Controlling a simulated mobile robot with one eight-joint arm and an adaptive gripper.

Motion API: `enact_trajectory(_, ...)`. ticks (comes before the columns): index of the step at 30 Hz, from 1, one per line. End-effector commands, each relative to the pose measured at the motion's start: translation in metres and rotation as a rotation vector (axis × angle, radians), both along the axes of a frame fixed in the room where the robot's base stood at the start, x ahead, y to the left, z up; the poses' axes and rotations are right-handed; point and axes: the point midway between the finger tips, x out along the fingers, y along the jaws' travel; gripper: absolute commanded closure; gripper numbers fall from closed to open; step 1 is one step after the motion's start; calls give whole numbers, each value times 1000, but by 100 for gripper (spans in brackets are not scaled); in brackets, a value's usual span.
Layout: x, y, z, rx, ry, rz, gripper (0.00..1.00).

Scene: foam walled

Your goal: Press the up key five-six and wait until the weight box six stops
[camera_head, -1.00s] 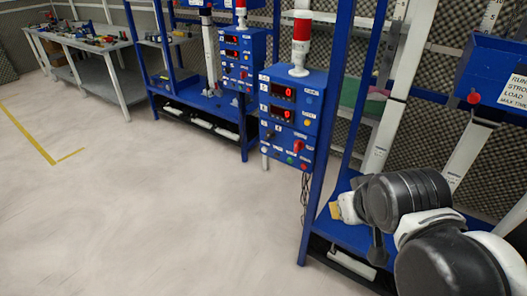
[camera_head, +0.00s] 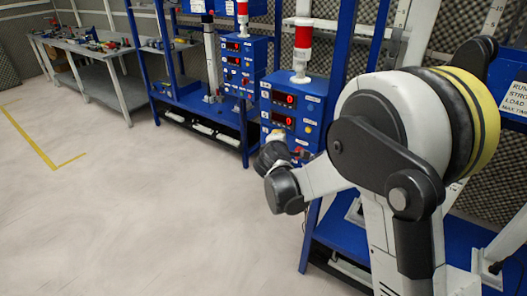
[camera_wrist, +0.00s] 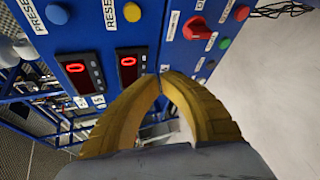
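The near blue control box (camera_head: 312,92) stands on the blue rack, with two red displays reading 0. It also fills the top of the wrist view (camera_wrist: 100,35), turned sideways, with a blue button (camera_wrist: 57,13), a yellow button (camera_wrist: 132,12), a red knob (camera_wrist: 197,27), a green button (camera_wrist: 225,42) and a red button (camera_wrist: 241,12). My gripper (camera_wrist: 163,75) has its two yellow fingers together at the tips, with nothing between them. The tips are in front of the panel; I cannot tell if they touch it. The five-six key and weight box six are not identifiable.
A red and white signal lamp (camera_head: 301,45) tops the near box. A second control box (camera_head: 242,62) stands farther back on another rack. Grey workbenches (camera_head: 85,60) are at the far left. The pale floor (camera_head: 120,210) is clear.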

Motion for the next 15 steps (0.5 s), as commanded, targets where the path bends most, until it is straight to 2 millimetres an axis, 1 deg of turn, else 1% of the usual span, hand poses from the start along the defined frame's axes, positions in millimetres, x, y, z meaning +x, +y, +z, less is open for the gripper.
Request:
enact_trajectory(1, 12, 13, -15, -61, -12, 36, 100)
enact_trajectory(3, 25, 30, -34, -157, -32, 86, 100)
enact_trajectory(5, 35, 45, -52, -241, -49, 130, 100)
enact_trajectory(7, 42, 62, -74, -338, -70, 179, 100)
enact_trajectory(12, 50, 99, -125, -550, -116, 279, 100)
enact_trajectory(15, 49, 115, -149, -642, -139, 321, 100)
